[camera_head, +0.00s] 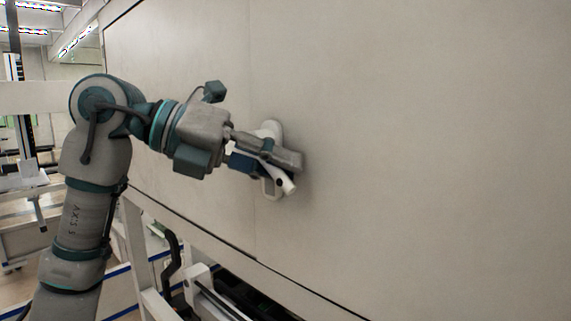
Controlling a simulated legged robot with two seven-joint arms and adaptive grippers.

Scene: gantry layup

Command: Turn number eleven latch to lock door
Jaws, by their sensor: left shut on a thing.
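A white latch (270,130) with a handle is mounted on the large pale door panel (420,150). My left gripper (281,168) is at the latch, with its fingers shut around the handle. The fingers hide much of the latch. The handle's lower end, with a dark hole, shows below the fingers and points down to the right. No number can be read on the latch. My right gripper is not in view.
The panel is flat and bare to the right of the latch. A white frame (146,262) with rails and dark parts lies below the panel's lower edge. Gantry equipment and a floor area show at the far left.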

